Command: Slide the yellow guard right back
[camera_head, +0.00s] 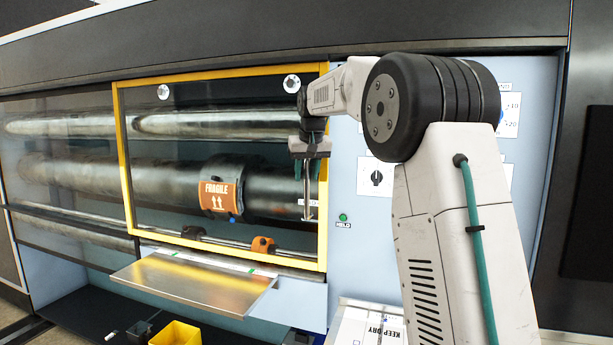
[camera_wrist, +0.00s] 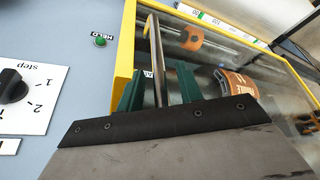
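The yellow guard (camera_head: 124,165) is a yellow-framed clear panel in front of the printer's rollers. Its right edge lies beside the pale control panel in the head view. In the wrist view, its yellow frame (camera_wrist: 124,55) runs just left of the handle. The guard's handle (camera_head: 308,208) is an upright metal bar near that right edge, and it also shows in the wrist view (camera_wrist: 156,60). My gripper (camera_head: 307,176) is at the handle, with one green finger on each side of the bar. In the wrist view, gaps show between the bar and my gripper's fingers (camera_wrist: 158,80).
A green light marked HELD (camera_head: 343,217) is lit on the control panel (camera_head: 345,150), near a step knob (camera_head: 376,178). Behind the guard are a roller with an orange FRAGILE label (camera_head: 217,196) and an orange clamp (camera_head: 263,245). A metal shelf (camera_head: 195,285) juts out below.

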